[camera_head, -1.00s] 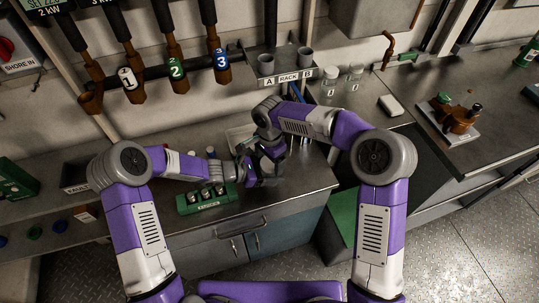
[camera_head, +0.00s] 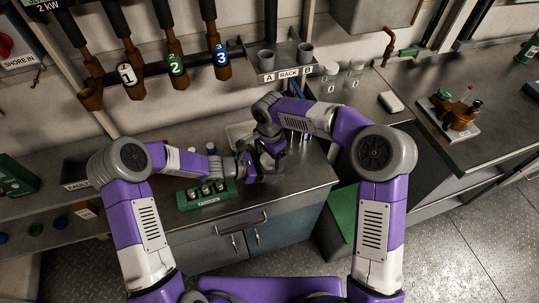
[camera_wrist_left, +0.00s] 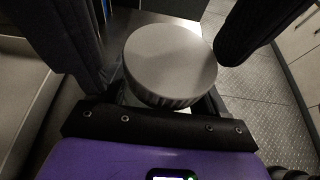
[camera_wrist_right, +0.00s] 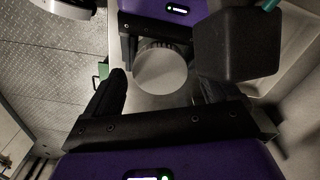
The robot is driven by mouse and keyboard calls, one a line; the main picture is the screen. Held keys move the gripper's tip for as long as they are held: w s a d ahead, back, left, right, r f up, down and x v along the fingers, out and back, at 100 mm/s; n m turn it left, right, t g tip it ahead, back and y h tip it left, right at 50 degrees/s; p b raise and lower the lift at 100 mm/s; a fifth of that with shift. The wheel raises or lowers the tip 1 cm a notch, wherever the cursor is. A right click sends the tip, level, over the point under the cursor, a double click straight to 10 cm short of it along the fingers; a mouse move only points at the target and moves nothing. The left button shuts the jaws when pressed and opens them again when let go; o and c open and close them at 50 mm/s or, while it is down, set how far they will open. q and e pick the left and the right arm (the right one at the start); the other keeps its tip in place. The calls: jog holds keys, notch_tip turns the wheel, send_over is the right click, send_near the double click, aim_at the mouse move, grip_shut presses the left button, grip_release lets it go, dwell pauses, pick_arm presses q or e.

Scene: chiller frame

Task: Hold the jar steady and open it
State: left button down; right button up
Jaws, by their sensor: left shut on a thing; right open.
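The jar shows in the left wrist view as a round grey lid (camera_wrist_left: 170,62) with a ribbed edge; its body is mostly hidden below. The lid also shows in the right wrist view (camera_wrist_right: 162,70). My left gripper (camera_head: 252,170) is shut on the jar below the lid. My right gripper (camera_head: 272,160) is open, close over the jar. In the right wrist view its fingers (camera_wrist_right: 160,92) stand apart with the lid between and beyond them; I cannot tell whether they touch it. In the head view the grippers hide the jar.
A green tray (camera_head: 183,200) with several small jars stands left of the grippers on the metal counter (camera_head: 300,185). A rack (camera_head: 288,73) with two cups hangs behind. Two clear jars (camera_head: 343,78) stand back right. The counter's front edge is close.

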jog(key=shift+r, duration=2.25)
pick_arm(q)
grip_release()
jog(key=shift+a, duration=0.15)
